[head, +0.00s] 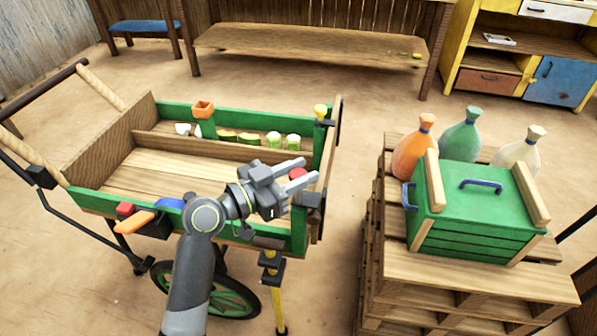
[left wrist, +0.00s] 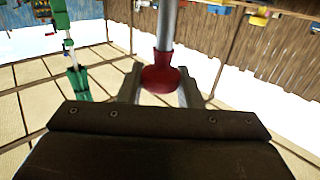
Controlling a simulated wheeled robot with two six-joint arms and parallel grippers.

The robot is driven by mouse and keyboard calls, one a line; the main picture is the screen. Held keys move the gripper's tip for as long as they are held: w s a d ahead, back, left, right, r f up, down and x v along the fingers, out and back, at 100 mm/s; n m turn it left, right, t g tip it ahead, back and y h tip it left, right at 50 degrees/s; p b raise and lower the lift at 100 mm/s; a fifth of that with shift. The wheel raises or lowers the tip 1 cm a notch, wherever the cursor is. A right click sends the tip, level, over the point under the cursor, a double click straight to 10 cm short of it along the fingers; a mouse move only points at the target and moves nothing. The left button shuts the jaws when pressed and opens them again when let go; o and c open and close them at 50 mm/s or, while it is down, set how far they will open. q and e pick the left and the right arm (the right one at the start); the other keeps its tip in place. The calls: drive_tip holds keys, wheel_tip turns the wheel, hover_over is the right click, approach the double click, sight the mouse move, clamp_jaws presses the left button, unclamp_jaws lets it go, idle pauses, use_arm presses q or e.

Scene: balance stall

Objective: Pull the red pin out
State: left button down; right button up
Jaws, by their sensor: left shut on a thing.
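The red pin (head: 298,173) shows as a red knob at the fingers of my left gripper (head: 302,168), near the cart's front right corner. In the left wrist view the red knob (left wrist: 162,77) sits between the two fingers, which are shut on it. A length of its bare grey shaft (left wrist: 167,25) shows, running out of the top of the picture. The shaft's far end is hidden. A black bracket (head: 308,199) is on the cart's corner just below the knob in the head view. My right gripper is not in view.
The green-sided wooden cart (head: 165,115) holds several small goods along its far side. A yellow knob (head: 320,111) stands at its far right corner. To the right, a pallet stack (head: 450,285) carries a green crate (head: 465,215) and several sacks. Bare ground separates cart and pallets.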

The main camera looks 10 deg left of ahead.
use_arm(q)
drive_tip(key=c, duration=1.1)
unclamp_jaws()
drive_tip(key=shift+r, duration=0.35)
drive_tip(key=shift+o, duration=0.2)
drive_tip(key=shift+f, duration=0.1)
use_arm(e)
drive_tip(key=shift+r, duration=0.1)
use_arm(q)
drive_tip(key=shift+s+a, duration=0.1)
drive_tip(key=shift+s+a+f, duration=0.1)
drive_tip(key=shift+s+a, duration=0.1)
drive_tip(key=shift+a, duration=0.05)
drive_tip(key=b+v, duration=0.2)
drive_tip(key=v, duration=1.4)
drive_tip(key=shift+s+a, duration=0.15)
drive_tip(key=shift+s, duration=0.05)
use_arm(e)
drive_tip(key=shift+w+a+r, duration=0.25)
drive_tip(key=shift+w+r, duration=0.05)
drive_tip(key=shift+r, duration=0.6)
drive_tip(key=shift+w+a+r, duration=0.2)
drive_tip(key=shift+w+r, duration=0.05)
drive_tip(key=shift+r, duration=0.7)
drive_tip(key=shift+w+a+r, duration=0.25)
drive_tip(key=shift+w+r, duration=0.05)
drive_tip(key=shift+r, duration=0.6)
